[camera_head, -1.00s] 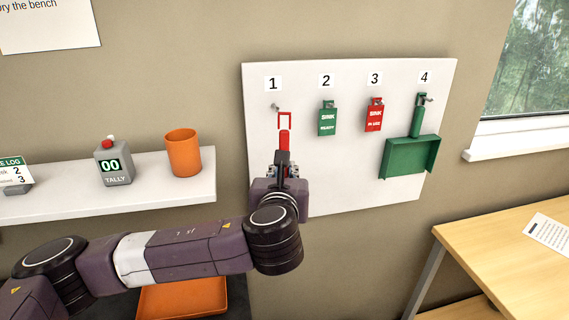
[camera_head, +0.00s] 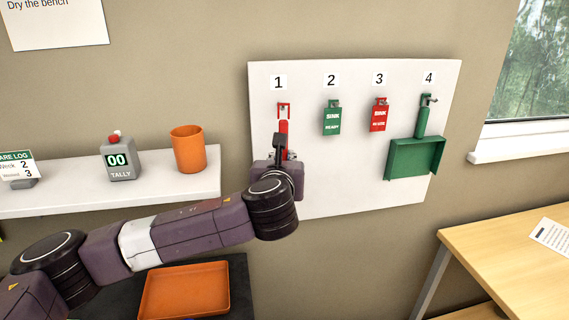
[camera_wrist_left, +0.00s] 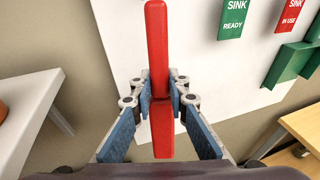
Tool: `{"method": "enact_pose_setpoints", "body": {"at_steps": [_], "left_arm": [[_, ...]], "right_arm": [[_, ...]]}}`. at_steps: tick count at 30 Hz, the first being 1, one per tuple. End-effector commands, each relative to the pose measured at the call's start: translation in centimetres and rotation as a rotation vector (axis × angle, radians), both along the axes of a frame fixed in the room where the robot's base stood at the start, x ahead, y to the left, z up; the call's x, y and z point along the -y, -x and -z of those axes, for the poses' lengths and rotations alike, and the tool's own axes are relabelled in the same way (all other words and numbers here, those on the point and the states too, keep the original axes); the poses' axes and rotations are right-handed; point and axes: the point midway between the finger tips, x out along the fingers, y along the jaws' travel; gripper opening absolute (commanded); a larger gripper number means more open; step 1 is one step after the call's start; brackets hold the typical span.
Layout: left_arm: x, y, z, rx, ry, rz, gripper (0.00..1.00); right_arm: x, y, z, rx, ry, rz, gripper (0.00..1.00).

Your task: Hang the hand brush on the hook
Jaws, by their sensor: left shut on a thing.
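The red hand brush (camera_head: 283,127) is upright in front of the white board (camera_head: 350,75), under number 1, with its square hanging loop at the top. The loop is at the height of hook 1 (camera_head: 281,103) and overlaps it; I cannot tell if the hook passes through. My left gripper (camera_head: 283,153) is shut on the brush below the loop. The left wrist view shows the red handle (camera_wrist_left: 158,45) between the two fingers (camera_wrist_left: 161,92). The bristle end is hidden by my gripper. My right gripper is not in view.
Green tag (camera_head: 332,120) and red tag (camera_head: 379,118) hang under 2 and 3, and a green dustpan (camera_head: 415,157) under 4. On the left, a shelf (camera_head: 120,192) holds an orange cup (camera_head: 188,148) and a tally counter (camera_head: 118,160). An orange tray (camera_head: 185,292) lies below.

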Motion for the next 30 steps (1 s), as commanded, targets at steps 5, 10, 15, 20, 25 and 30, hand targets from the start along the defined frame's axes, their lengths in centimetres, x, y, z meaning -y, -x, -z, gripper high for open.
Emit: {"method": "enact_pose_setpoints", "body": {"at_steps": [5, 10, 15, 20, 25, 30], "left_arm": [[-0.2, -1.1, 0.1, 0.001, 0.0, -0.001, 0.0], [-0.4, -2.1, 0.2, 0.0, 0.001, 0.0, 0.0], [-0.6, -3.0, 0.3, 0.0, 0.001, 0.0, 0.0], [-0.7, -3.6, 0.7, 0.0, 0.001, -0.001, 0.0], [-0.8, -3.8, 0.9, 0.0, 0.0, 0.0, 0.0], [-0.8, -3.9, 1.2, -0.001, 0.0, 0.0, 0.0]], "right_arm": [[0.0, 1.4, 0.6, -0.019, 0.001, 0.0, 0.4], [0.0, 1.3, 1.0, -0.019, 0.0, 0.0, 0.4], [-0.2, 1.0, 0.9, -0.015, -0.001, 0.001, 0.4], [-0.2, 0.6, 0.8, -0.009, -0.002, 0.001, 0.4], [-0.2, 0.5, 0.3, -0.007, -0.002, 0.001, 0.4], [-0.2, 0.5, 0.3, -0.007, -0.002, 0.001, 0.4]]}}
